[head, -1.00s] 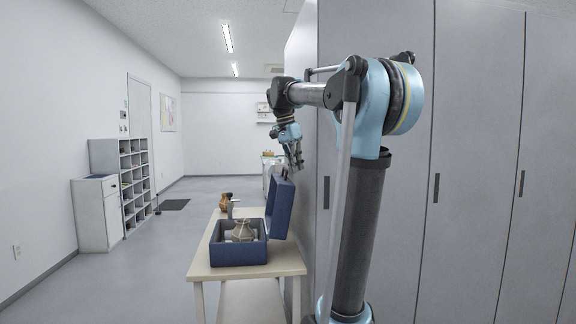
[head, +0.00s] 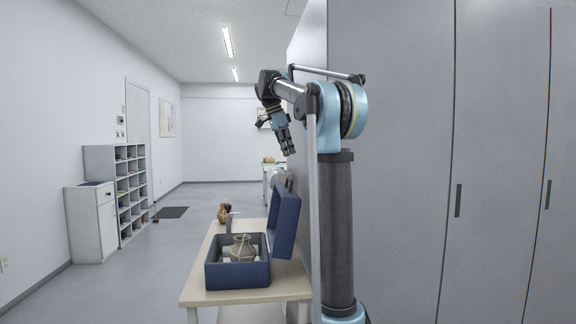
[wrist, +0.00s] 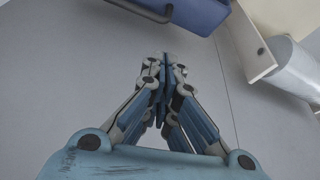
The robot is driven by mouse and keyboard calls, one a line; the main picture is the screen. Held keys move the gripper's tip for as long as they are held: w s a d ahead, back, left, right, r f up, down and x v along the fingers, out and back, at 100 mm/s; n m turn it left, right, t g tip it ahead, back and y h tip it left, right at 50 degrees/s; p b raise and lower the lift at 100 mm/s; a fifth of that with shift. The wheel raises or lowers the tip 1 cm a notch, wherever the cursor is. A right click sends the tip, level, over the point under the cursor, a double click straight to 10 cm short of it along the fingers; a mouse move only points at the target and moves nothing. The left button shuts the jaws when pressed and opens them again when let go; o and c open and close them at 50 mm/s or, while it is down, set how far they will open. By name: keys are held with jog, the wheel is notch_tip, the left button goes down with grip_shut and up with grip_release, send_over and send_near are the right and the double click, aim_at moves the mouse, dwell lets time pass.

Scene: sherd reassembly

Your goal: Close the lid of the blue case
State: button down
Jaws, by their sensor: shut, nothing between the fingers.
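The blue case (head: 237,275) sits on the small table with its lid (head: 285,221) standing open on the right side, tilted slightly outward. A round tan pot (head: 242,248) rests inside the case's base. My gripper (head: 289,152) is above the lid, pointing down, shut and apart from it. In the wrist view my gripper (wrist: 165,62) shows its fingertips together with nothing between them. A blue surface of the case (wrist: 196,10) shows at the top of the wrist view; which part of it cannot be told.
The light wooden table (head: 200,285) carries the case, with a brown jug (head: 223,213) and a grey stand-like item (head: 231,219) behind it. Tall grey cabinets (head: 400,180) stand close on the right. Open floor lies to the left, before a shelf unit (head: 130,190).

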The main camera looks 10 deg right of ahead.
jog(key=x, duration=0.9)
jog(key=shift+a+f, duration=0.25)
jog(key=shift+a, duration=0.1)
jog(key=shift+r, duration=0.15)
